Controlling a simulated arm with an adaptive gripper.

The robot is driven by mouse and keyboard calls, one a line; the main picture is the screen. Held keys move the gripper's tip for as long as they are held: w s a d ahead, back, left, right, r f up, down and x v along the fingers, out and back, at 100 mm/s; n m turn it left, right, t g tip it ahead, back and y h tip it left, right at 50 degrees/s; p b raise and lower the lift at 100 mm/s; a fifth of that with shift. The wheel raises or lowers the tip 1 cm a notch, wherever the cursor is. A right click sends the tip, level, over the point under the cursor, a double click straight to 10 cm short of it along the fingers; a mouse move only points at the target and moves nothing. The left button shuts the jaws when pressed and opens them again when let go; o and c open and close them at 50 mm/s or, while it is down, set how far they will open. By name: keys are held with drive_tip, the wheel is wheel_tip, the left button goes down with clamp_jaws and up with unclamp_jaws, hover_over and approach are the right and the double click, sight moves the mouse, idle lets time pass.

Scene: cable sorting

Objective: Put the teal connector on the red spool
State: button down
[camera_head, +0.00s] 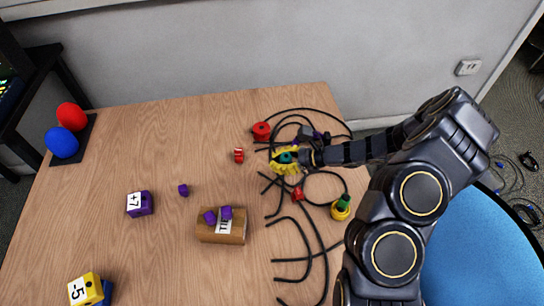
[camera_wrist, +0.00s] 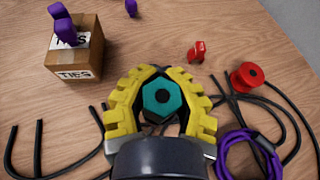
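The teal connector (camera_head: 285,156) is between the yellow fingers of my gripper (camera_head: 287,162), over the black cables at the table's right. In the wrist view the teal connector (camera_wrist: 162,99) is a six-sided piece with a dark centre. The fingers of my gripper (camera_wrist: 164,72) curve round both its sides, with their tips close together. They appear shut on it; its underside is hidden. The red spool (camera_head: 261,131) stands on the table just beyond and left of my gripper.
Black cables (camera_head: 305,235) lie loose around my gripper. A yellow spool (camera_head: 341,211) bears a green connector. A purple ring (camera_wrist: 247,153) lies near the red spool. Small red pieces (camera_head: 239,155) and a cardboard box (camera_head: 221,229) marked TIES with purple pieces stand leftward.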

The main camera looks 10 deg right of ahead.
drive_tip(key=s+r, duration=0.3)
drive_tip(key=s, duration=0.3)
drive_tip(key=w+a+r+m+t+h, duration=0.1)
drive_tip(key=w+r+m+t+h, duration=0.15)
drive_tip(key=w, duration=0.45)
drive_tip(key=w+a+r+m+t+h, duration=0.1)
drive_tip(key=w+r+m+t+h, duration=0.2)
drive_tip(key=w, duration=0.4)
hover_over(257, 124)
drive_tip(key=s, duration=0.1)
drive_tip(key=shift+m+y, duration=0.35)
drive_tip(key=shift+y, duration=0.1)
wheel_tip(257, 124, down, 10)
drive_tip(key=shift+w+f, duration=0.3)
drive_tip(key=shift+w, duration=0.05)
drive_tip(key=shift+w+a+f, duration=0.1)
drive_tip(key=shift+w+f, duration=0.1)
drive_tip(key=shift+f, duration=1.55)
drive_tip(key=c, duration=1.1)
unclamp_jaws()
drive_tip(key=shift+f, duration=0.15)
